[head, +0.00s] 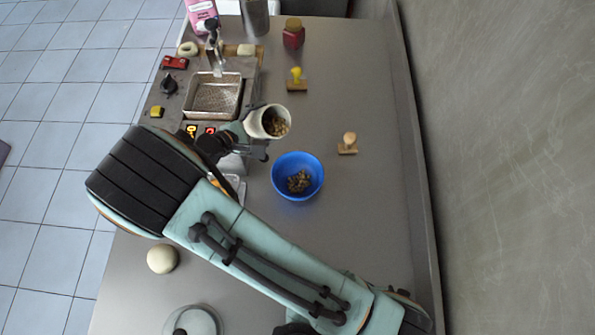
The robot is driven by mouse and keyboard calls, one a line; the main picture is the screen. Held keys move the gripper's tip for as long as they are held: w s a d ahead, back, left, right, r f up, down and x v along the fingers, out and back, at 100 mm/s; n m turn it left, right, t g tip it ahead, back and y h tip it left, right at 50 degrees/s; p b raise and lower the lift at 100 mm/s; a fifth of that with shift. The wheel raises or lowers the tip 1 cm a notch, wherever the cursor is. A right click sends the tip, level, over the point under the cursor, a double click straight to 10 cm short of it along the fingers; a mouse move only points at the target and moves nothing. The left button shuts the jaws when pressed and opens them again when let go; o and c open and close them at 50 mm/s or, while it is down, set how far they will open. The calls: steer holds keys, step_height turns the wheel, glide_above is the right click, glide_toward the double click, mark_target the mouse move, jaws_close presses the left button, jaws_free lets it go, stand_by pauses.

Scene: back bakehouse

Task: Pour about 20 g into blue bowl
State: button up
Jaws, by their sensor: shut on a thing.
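The blue bowl (314,163) stands on the grey counter with a small heap of brownish pieces (298,181) at its bottom. My gripper (255,145) is shut on a cream cup (256,122), just up and left of the bowl in the head view. The cup is tilted, with its mouth facing right and toward the bowl. More brownish pieces (277,124) show inside the cup near its mouth. No pieces are visible in the air between cup and bowl. My arm hides part of the counter left of the bowl, and a scale display cannot be read.
A metal sink (214,96) with a tap lies behind the gripper. Wooden stamps (347,144) and (296,80) a yellow-topped one stand to the right and back. A red-brown jar (293,33) is at the back. A dough ball (162,259) lies front left.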

mark_target(253, 112)
steer(key=shift+w+a+f+n+h, duration=0.2)
steer(key=shift+f+n+h, duration=0.15)
steer(key=shift+n, duration=0.15)
steer(key=shift+w+a+r+n+g+h, duration=0.55)
steer(key=shift+a+r+n+g, duration=0.15)
steer(key=shift+a+r+n, duration=0.1)
steer(key=shift+w+a+f+n+g+h, duration=0.1)
steer(key=shift+w+a+n+g+h, duration=0.25)
steer(key=shift+n+h, duration=0.2)
steer(key=shift+w+a+r+n+g+h, duration=0.3)
steer(key=shift+r+n+h, duration=0.2)
steer(key=shift+n, duration=0.25)
step_height(253, 112, up, 7)
steer(key=shift+a+r, duration=0.1)
